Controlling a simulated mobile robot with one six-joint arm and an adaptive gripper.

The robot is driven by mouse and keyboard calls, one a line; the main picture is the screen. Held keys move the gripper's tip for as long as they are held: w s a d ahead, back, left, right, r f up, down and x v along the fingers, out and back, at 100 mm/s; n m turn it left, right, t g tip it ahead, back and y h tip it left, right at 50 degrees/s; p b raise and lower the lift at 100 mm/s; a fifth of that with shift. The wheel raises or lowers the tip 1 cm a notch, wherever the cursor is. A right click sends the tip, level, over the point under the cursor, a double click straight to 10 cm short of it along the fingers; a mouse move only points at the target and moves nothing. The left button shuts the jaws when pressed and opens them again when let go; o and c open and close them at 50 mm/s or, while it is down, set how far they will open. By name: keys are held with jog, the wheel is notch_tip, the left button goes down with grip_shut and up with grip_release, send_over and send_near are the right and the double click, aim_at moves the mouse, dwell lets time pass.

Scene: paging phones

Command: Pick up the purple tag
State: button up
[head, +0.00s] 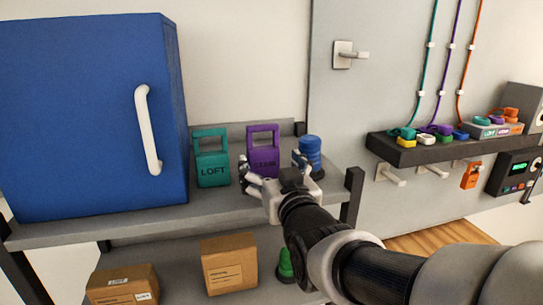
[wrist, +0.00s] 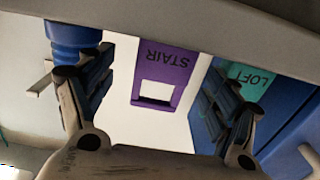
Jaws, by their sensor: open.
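The purple tag (head: 263,149) is a block with a square handle loop and the word STAIR. It stands upright on the upper grey shelf, between the teal LOFT tag (head: 212,172) and a blue ribbed object (head: 310,147). My gripper (head: 277,172) is open and empty in front of it, hiding part of its lower face in the head view. In the wrist view the purple tag (wrist: 168,62) appears upside down, between the spread fingers (wrist: 155,80) and beyond them. No contact shows.
A blue cabinet (head: 85,115) with a white handle stands left on the shelf (head: 110,228). Cardboard boxes (head: 229,265) and a green object (head: 285,265) are below. At right, a dark ledge (head: 420,150) holds coloured handsets; an orange tag (head: 470,176) hangs below it.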

aim_at(265, 157)
jog(key=x, duration=0.1)
jog(key=p+x, duration=0.1)
jog(key=x, duration=0.3)
jog(key=shift+w+a+r+p, duration=0.1)
jog(key=shift+a+p, duration=0.2)
jog(key=shift+p, duration=0.05)
jog(key=shift+s, duration=0.2)
jog(key=shift+c, duration=0.4)
jog(key=c, duration=1.2)
jog(key=shift+o, duration=0.2)
jog(key=shift+w, duration=0.1)
jog(key=shift+r, duration=0.15)
notch_tip(265, 157, up, 20)
jog(key=p, duration=0.1)
jog(key=shift+p, duration=0.4)
